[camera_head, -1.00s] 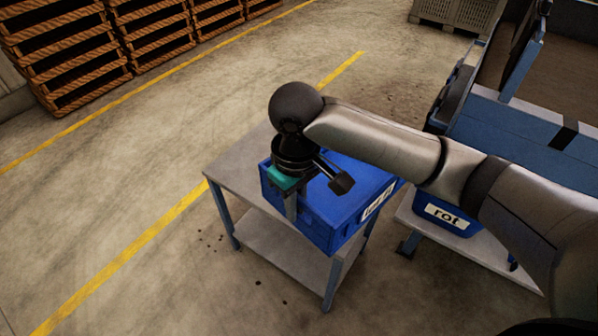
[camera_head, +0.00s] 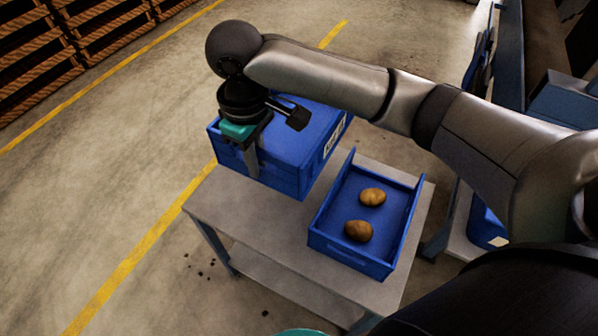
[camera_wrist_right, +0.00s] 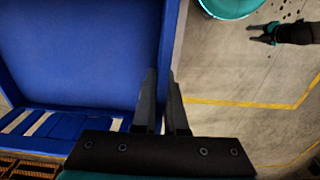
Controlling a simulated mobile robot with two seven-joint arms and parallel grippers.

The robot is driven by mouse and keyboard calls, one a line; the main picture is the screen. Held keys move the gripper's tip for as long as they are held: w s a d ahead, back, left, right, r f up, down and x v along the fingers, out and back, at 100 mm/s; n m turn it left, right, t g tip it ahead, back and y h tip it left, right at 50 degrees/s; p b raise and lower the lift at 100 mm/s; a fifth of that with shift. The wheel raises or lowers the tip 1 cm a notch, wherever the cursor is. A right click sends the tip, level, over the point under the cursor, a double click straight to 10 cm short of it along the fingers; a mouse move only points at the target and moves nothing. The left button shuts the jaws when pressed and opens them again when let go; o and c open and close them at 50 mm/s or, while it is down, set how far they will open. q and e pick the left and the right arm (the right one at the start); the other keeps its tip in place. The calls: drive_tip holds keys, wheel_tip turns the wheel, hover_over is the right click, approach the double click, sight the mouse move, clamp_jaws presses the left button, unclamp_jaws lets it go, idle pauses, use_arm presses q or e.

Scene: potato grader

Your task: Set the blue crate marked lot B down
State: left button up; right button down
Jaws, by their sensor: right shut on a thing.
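The blue crate marked lot B (camera_head: 285,172) is over the far left part of the grey table (camera_head: 235,215). Its white label (camera_head: 335,138) faces right, and its lettering is hard to read. My right gripper (camera_head: 252,163) is shut on the crate's near wall. In the right wrist view its fingers (camera_wrist_right: 164,105) stand either side of the wall of the blue crate (camera_wrist_right: 75,50), whose visible floor is bare. I cannot tell whether the crate's underside touches the tabletop. My left gripper (camera_wrist_right: 260,34) shows small in the right wrist view, apparently open and empty, away from the crate.
A blue open tray (camera_head: 345,252) with two potatoes (camera_head: 372,197) stands on the table's right part, close to the crate. Bare tabletop lies at front left. Another blue crate (camera_head: 485,225) stands lower at right. Wooden pallets (camera_head: 100,30) are stacked at far left.

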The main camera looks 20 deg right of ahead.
sight(260, 180)
drive_tip(key=shift+w+f, duration=0.15)
drive_tip(key=shift+w, duration=0.15)
wheel_tip(260, 180, down, 3)
drive_tip(key=shift+f+b, duration=0.2)
drive_tip(key=shift+b, duration=0.65)
wheel_tip(260, 180, down, 2)
drive_tip(key=shift+s+f+b, duration=0.1)
drive_tip(key=shift+s+b, duration=0.05)
drive_tip(key=shift+b, duration=0.3)
drive_tip(key=shift+f+b, duration=2.35)
drive_tip(key=shift+f, duration=3.15)
wheel_tip(260, 180, down, 2)
drive_tip(key=shift+f+b, duration=0.2)
drive_tip(key=shift+b, duration=0.4)
use_arm(q)
drive_tip(key=w+d+r, duration=0.6)
drive_tip(key=w, duration=0.4)
drive_tip(key=shift+w+d+h, duration=0.15)
drive_tip(key=shift+d+h, duration=0.05)
drive_tip(key=shift+h, duration=0.1)
use_arm(e)
drive_tip(key=shift+f, duration=0.3)
use_arm(q)
drive_tip(key=shift+f, duration=0.1)
use_arm(e)
drive_tip(key=shift+f, duration=0.15)
drive_tip(key=c, duration=1)
unclamp_jaws()
